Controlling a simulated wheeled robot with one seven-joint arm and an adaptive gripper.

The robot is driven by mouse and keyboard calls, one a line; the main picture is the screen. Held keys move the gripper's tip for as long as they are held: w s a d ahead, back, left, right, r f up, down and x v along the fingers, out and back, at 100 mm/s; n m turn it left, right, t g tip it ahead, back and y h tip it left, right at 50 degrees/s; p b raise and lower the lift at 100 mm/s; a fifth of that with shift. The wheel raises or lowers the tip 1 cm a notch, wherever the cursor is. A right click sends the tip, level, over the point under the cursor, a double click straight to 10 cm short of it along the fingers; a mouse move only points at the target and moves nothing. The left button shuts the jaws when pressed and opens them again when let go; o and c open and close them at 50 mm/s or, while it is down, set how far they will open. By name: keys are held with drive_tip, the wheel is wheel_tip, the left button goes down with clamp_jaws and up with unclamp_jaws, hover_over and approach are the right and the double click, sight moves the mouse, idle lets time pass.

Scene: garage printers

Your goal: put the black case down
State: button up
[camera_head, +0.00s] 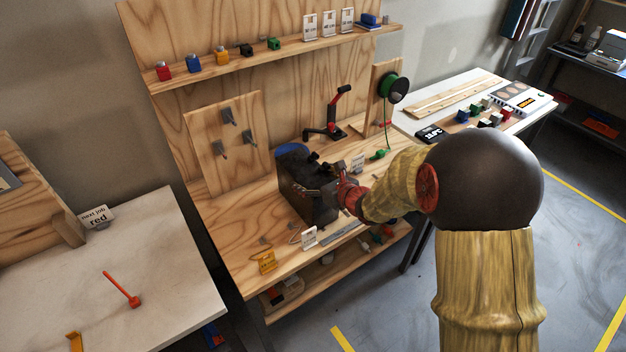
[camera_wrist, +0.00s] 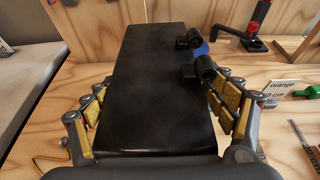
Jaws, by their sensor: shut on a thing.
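The black case (camera_head: 296,190) is a dark box with two small black knobs or hinges along its right side in the wrist view (camera_wrist: 155,95). My gripper (camera_head: 338,188) is shut on it, with yellow-padded fingers on both sides in the wrist view (camera_wrist: 160,108). The case is over the wooden workbench (camera_head: 235,247), in front of the pegboard panel. I cannot tell whether its underside touches the bench. My gripper hides part of its right side in the head view.
A blue round thing (camera_head: 291,149) lies partly hidden behind the case. A red-and-black crank tool (camera_head: 328,122) and a green spool (camera_head: 393,87) stand further right. A white table (camera_head: 160,260) is left.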

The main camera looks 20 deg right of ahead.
drive_tip(key=shift+r, duration=0.1)
drive_tip(key=o, duration=1.8)
